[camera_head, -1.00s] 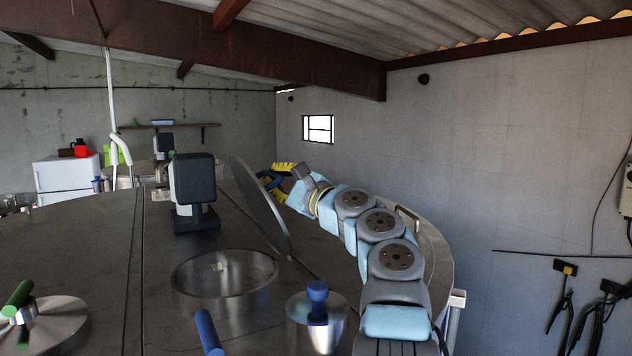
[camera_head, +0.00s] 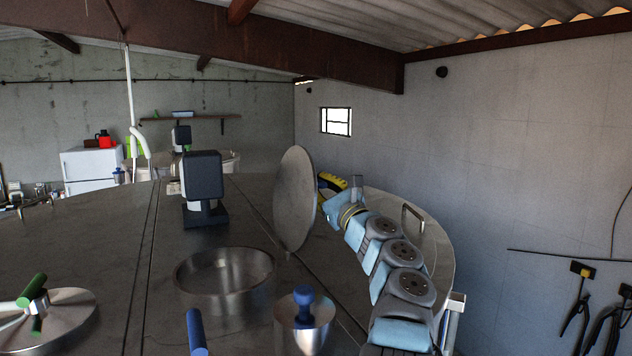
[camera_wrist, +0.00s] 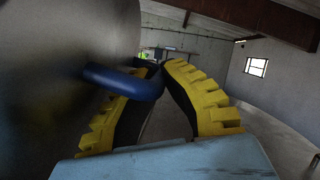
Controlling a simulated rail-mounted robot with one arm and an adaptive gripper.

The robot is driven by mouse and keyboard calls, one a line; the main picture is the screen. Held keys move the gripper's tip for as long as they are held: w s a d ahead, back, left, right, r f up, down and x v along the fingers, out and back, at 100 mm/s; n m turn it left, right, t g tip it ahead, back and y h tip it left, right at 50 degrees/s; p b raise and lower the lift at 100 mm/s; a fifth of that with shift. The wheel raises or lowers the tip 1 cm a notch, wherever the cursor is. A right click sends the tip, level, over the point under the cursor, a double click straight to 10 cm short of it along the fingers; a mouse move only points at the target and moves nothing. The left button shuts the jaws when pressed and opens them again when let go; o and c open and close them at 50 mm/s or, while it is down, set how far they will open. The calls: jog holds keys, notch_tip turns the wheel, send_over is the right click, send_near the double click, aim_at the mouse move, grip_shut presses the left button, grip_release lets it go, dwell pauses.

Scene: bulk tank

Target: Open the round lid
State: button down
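The round lid (camera_head: 295,200) is a grey metal disc standing upright on its edge, swung away from the round metal opening (camera_head: 225,278) on the tank top. My gripper (camera_head: 328,188) has yellow ribbed fingers and is just behind and right of the lid, partly hidden by it. In the wrist view the lid (camera_wrist: 60,60) fills the left side, and its blue handle (camera_wrist: 120,82) crosses in front of the left finger, its end overlapping the space between the fingers. The fingertips of my gripper (camera_wrist: 160,67) look close together; whether they grip the handle is unclear.
A dark boxy device (camera_head: 203,180) stands left of the lid. A smaller metal cap with a blue knob (camera_head: 304,310) and a lid with a green handle (camera_head: 42,310) are in front. A metal rail loop (camera_head: 412,218) stands right of my arm.

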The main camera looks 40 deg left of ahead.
jog(key=shift+w+d+r, duration=0.1)
jog(key=shift+d+r, duration=0.05)
jog(key=c, duration=1.4)
grip_release()
jog(key=shift+r, duration=0.1)
jog(key=shift+o, duration=0.2)
jog(key=shift+f, duration=0.25)
jog(key=shift+d+f, duration=0.2)
jog(key=shift+d, duration=0.1)
jog(key=v, duration=1.1)
jog(key=shift+d+r, duration=0.15)
jog(key=shift+r, duration=0.05)
